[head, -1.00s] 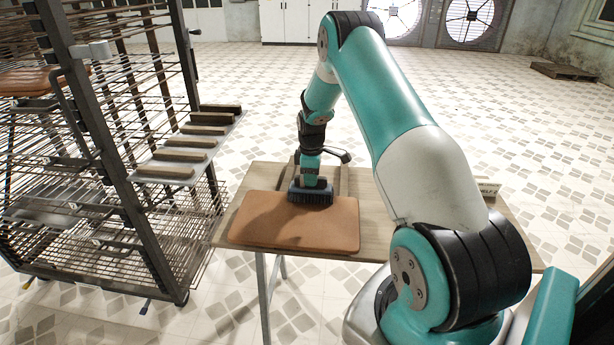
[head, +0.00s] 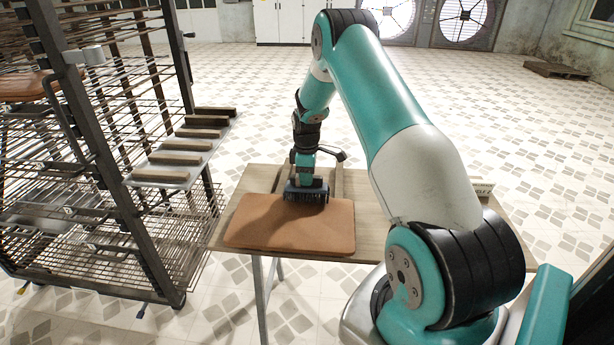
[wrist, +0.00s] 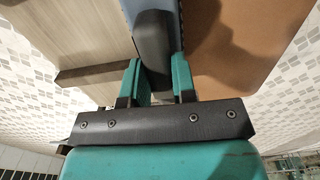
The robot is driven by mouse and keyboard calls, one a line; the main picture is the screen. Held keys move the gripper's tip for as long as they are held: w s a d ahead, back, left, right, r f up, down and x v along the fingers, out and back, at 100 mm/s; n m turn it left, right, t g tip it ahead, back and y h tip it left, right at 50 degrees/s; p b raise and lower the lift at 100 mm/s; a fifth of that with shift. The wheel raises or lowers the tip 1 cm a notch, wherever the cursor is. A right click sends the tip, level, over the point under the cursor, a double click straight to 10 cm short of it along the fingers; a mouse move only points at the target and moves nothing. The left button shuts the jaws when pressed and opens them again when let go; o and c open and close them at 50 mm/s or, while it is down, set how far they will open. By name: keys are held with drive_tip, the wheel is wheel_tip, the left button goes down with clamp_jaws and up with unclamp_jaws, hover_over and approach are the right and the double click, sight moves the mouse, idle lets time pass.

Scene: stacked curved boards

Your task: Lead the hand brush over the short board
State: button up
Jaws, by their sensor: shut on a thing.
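The short board (head: 290,232) is a brown, rounded-corner slab lying on the wooden table. It also shows at the upper right of the wrist view (wrist: 245,45). The hand brush (head: 306,193) has dark bristles pointing down and sits at the board's far edge; I cannot tell whether the bristles touch it. In the wrist view its dark handle (wrist: 154,45) lies between the fingers. My gripper (head: 306,178) is above the brush, shut on its handle; its teal fingers also show in the wrist view (wrist: 160,75).
The table (head: 250,180) has bare wood beyond the board, with a raised dark strip across it. A wire rack (head: 100,150) stands close at the left, with a shelf of several brown bars (head: 185,145). A small box (head: 481,187) lies at the right.

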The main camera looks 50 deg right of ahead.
drive_tip(key=shift+r+p, duration=1.9)
drive_tip(key=shift+r, duration=1.1)
